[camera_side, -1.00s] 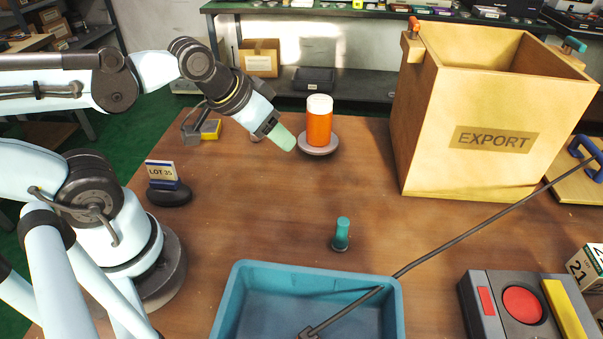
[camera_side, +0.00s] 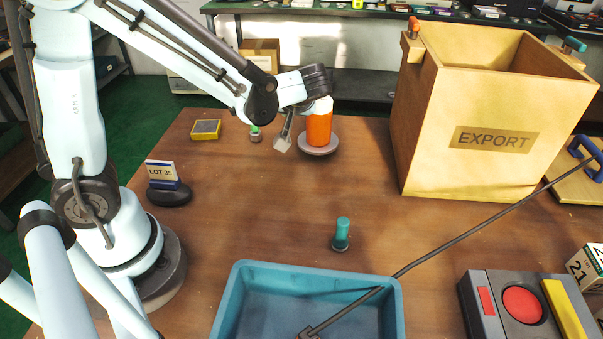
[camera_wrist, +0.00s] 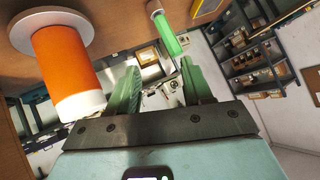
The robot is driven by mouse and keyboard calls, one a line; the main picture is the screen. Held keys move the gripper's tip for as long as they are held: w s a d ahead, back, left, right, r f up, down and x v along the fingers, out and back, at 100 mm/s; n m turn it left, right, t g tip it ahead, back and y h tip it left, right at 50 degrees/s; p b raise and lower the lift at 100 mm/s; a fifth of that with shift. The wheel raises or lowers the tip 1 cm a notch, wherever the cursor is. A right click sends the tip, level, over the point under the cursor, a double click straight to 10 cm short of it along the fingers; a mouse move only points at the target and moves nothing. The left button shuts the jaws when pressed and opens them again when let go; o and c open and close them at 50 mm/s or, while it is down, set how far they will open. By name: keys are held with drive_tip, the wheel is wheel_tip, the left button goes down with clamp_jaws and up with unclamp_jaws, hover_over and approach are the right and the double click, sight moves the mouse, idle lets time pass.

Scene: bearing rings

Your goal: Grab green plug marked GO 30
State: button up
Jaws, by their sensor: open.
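A small green plug (camera_side: 255,133) stands on a grey base at the back of the table, left of the orange cylinder. It also shows in the wrist view (camera_wrist: 167,36), beyond the tip of my right-hand finger. A teal plug (camera_side: 341,232) stands on a dark base mid-table, behind the blue tray. No marking is readable on either. My gripper (camera_side: 283,143) is tilted between the green plug and the orange cylinder. In the wrist view its green fingers (camera_wrist: 158,78) are apart with nothing between them.
The white-topped orange cylinder (camera_side: 319,128) on a grey disc (camera_side: 318,150) is close to my gripper. A yellow-edged block (camera_side: 206,129) lies left of the green plug. The EXPORT box (camera_side: 475,110) stands right; the blue tray (camera_side: 240,300) is in front. The table's middle is mostly clear.

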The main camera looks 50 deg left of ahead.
drive_tip(key=shift+w+a+f+n+g+y, duration=0.1)
drive_tip(key=shift+a+f+n+g+y, duration=0.25)
drive_tip(key=shift+a+f+n+y, duration=1.15)
drive_tip(key=shift+a+f+n+g+h, duration=0.25)
drive_tip(key=shift+a+n, duration=0.45)
drive_tip(key=shift+a, duration=1.85)
drive_tip(key=shift+w+a+f+n+g+y, duration=0.1)
drive_tip(key=shift+a+f+n+g+y, duration=0.3)
drive_tip(key=shift+a+f+n+y, duration=1.05)
drive_tip(key=shift+a+r+m+h, duration=0.35)
drive_tip(key=shift+a+r+h, duration=0.2)
drive_tip(key=shift+r, duration=0.2)
clamp_jaws()
